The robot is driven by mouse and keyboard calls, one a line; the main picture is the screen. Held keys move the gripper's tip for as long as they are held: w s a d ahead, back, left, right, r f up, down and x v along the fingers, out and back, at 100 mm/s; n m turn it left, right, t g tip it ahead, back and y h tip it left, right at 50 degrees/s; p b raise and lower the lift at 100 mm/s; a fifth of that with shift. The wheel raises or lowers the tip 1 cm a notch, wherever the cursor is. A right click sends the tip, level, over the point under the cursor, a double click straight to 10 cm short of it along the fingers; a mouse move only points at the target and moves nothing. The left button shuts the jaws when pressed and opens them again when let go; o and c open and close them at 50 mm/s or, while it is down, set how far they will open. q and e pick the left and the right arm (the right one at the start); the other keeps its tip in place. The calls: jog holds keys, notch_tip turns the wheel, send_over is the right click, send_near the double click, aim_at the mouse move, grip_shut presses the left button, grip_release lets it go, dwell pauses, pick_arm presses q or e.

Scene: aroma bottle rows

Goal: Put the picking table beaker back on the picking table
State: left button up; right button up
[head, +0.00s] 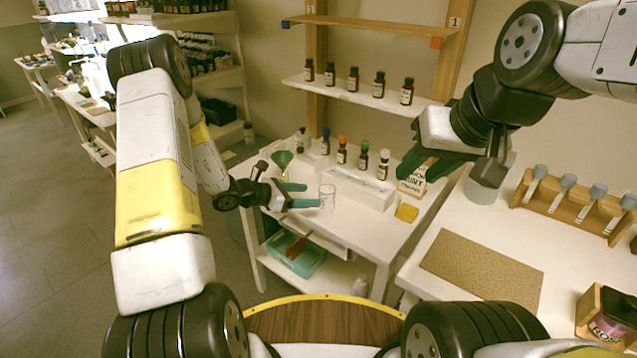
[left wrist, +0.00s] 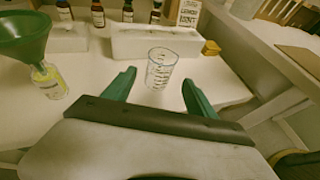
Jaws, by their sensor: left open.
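The clear glass beaker (head: 327,198) with dark graduation marks stands upright on the white picking table (head: 352,238), in front of a white block. It also shows in the left wrist view (left wrist: 161,70), just beyond and between the fingertips. My left gripper (head: 312,195) is open and empty, its green fingers (left wrist: 158,82) pointing at the beaker with a small gap. My right gripper (head: 412,172) hangs above the table's right end, near the card sign; its finger gap is not clear.
A green funnel in a bottle (left wrist: 40,60) stands left of the beaker. A white block (head: 358,190) with several dropper bottles is behind it. A yellow sponge (head: 406,212) lies to the right. A side table holds a cork mat (head: 482,266) and a wooden tube rack (head: 570,205).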

pick_arm(q)
jog(key=shift+s+a+r, duration=0.15)
jog(key=shift+s+r, duration=0.05)
jog(key=shift+r, duration=0.2)
jog(key=s+d+r+m+g+y, duration=0.1)
jog(key=s+d+r+m+g, duration=0.1)
jog(key=s+r+m, duration=0.6)
jog(key=s+d+r+m+g, duration=0.25)
jog(key=s+r+m, duration=0.25)
jog(key=r, duration=0.5)
jog(key=s+a+r+m+t+y, duration=0.1)
jog(key=s+a+r+m+y, duration=0.3)
jog(key=s, duration=0.4)
jog(key=s+a+r+m+t+y, duration=0.2)
jog(key=s+a+r+m+y, duration=0.2)
jog(key=s+a+r+m, duration=0.2)
jog(key=shift+s+a+r+m, duration=0.3)
jog(key=shift+s+a+m, duration=0.4)
jog(key=shift+s+m, duration=0.45)
